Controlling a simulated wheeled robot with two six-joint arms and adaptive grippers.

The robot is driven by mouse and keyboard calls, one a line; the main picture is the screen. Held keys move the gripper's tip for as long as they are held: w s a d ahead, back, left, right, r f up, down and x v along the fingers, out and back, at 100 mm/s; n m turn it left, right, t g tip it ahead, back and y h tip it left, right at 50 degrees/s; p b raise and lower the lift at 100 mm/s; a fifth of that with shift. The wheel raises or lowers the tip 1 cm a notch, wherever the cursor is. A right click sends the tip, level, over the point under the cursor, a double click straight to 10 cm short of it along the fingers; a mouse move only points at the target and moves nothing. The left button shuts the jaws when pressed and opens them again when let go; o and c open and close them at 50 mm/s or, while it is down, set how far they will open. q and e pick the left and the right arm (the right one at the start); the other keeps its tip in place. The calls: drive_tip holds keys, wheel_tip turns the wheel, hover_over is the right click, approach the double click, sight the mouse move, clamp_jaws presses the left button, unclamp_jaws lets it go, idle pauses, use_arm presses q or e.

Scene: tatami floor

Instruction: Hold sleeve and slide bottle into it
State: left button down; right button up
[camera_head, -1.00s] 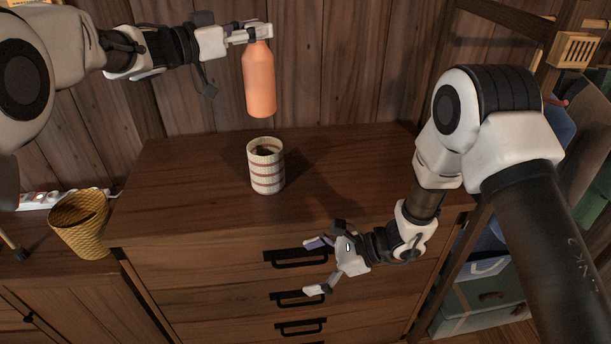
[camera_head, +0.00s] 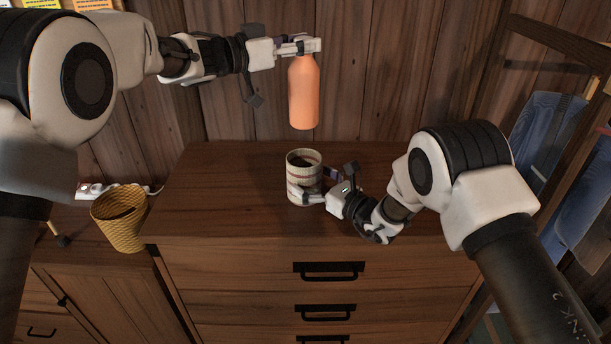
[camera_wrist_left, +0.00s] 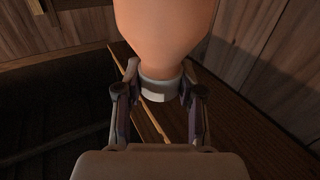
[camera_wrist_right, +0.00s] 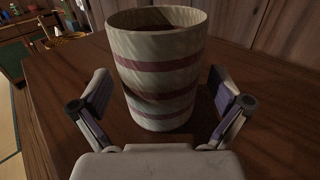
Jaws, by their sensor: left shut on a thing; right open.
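The orange bottle (camera_head: 304,95) hangs upright in the air above the dresser top. My left gripper (camera_head: 304,47) is shut on its neck; in the left wrist view the fingers flank the pale neck ring (camera_wrist_left: 160,90) below the orange body. The striped sleeve (camera_head: 303,163), cream with reddish bands, stands upright on the dresser, open end up, almost straight below the bottle in the head view. My right gripper (camera_head: 318,184) is open at the sleeve's front right side. In the right wrist view the sleeve (camera_wrist_right: 157,65) stands between the two spread fingers, with gaps visible on both sides.
The wooden dresser top (camera_head: 225,190) is clear around the sleeve. A yellow woven basket (camera_head: 120,215) stands on a lower cabinet at the left, near a white power strip (camera_head: 90,190). A plank wall is behind. A wooden rack (camera_head: 545,45) stands at the right.

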sight(304, 165)
use_arm(q)
drive_tip(key=shift+d+r, duration=0.1)
use_arm(e)
drive_tip(key=shift+x, duration=1.4)
drive_tip(key=shift+c, duration=0.4)
drive_tip(key=c, duration=0.9)
use_arm(q)
drive_tip(key=shift+d+f+n+t+y, duration=0.15)
drive_tip(key=shift+f+n+t+y, duration=0.3)
drive_tip(key=shift+n+t+y, duration=0.55)
drive_tip(key=shift+s+f+n+t, duration=0.1)
drive_tip(key=shift+f+n+t, duration=0.2)
drive_tip(key=shift+t, duration=0.3)
wheel_tip(304, 165, down, 18)
drive_tip(key=shift+a+f+y, duration=0.15)
drive_tip(key=shift+a+y, duration=0.1)
drive_tip(key=shift+y, duration=0.15)
